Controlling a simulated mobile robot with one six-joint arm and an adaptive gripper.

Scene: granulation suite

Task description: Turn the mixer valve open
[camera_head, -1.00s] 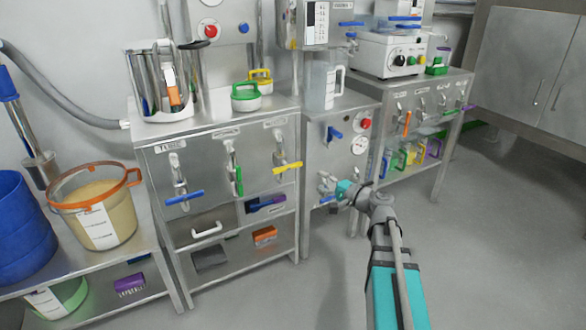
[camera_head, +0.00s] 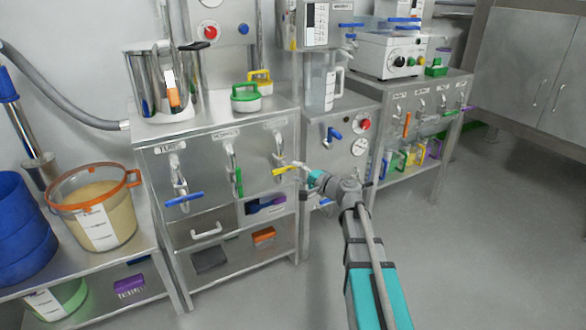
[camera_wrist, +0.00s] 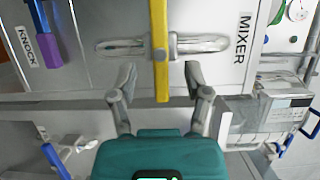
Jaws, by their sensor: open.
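The mixer valve has a yellow lever handle (camera_head: 285,169) on a steel pipe at the right of the left cabinet front. It also shows in the wrist view (camera_wrist: 160,35), next to a label reading MIXER (camera_wrist: 243,37). The lever lies crosswise to its pipe (camera_wrist: 120,47). My gripper (camera_head: 304,168) is at the right end of the lever. In the wrist view my gripper (camera_wrist: 159,78) is open, with a finger on either side of the lever's near end. A gap shows on both sides; I cannot tell the exact depth. My gripper partly covers the lever's end in the head view.
A blue-handled valve (camera_head: 184,199) and a green-handled valve (camera_head: 239,181) sit left on the same panel. A purple-and-blue brush (camera_head: 265,204) lies in an opening below. A steel cabinet with a gauge (camera_head: 360,147) stands right. Floor in front is clear.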

